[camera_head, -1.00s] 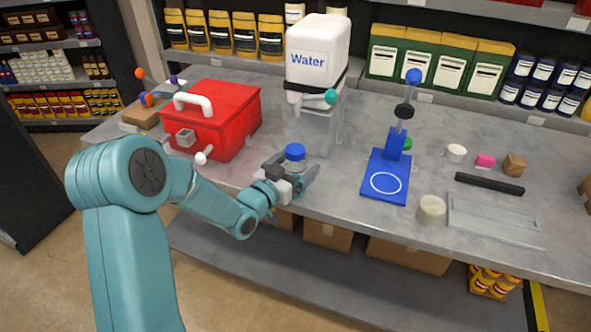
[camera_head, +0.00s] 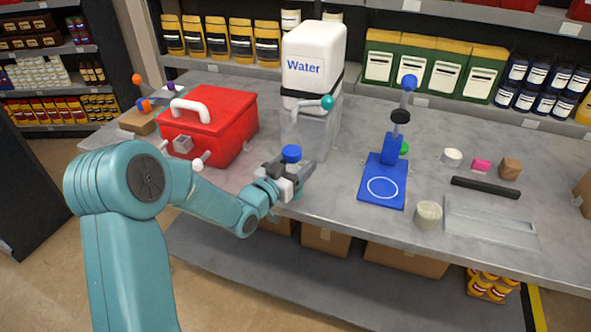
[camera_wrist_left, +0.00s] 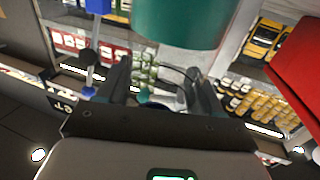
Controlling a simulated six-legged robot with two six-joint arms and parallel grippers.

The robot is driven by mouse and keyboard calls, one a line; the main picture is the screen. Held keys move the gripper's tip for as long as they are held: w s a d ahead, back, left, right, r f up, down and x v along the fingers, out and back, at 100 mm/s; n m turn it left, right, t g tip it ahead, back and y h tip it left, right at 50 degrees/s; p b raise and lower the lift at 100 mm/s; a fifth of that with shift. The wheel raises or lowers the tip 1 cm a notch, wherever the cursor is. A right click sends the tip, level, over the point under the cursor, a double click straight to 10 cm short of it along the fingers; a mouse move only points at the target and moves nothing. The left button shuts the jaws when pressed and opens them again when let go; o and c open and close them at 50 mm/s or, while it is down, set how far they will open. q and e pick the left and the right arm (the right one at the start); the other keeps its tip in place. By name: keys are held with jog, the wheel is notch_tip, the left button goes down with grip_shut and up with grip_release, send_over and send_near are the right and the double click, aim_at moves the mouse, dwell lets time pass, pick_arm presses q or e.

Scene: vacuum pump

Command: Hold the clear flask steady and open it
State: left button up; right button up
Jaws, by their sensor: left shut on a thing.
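The clear flask has a round blue cap (camera_head: 291,153) and stands near the front edge of the counter in the head view. My left gripper (camera_head: 297,172) is shut on the flask just below the cap. The fingers hide most of the clear body, and only a small teal-tinted part shows beneath them. In the left wrist view my two fingers (camera_wrist_left: 160,88) show with shelves visible between them; the flask is hard to make out there. My right gripper is not in view.
A red box (camera_head: 225,125) with a white handle stands to the left. A water dispenser (camera_head: 318,55) is behind the flask. A blue stand (camera_head: 383,182) is to the right, with a pale round jar (camera_head: 428,214) and a clear tray (camera_head: 490,222) farther right.

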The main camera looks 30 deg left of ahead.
pick_arm(q)
notch_tip(320, 180, up, 19)
jog(key=shift+o, duration=1.3)
jog(key=shift+f, duration=0.1)
jog(key=c, duration=0.7)
jog(key=shift+o, duration=0.2)
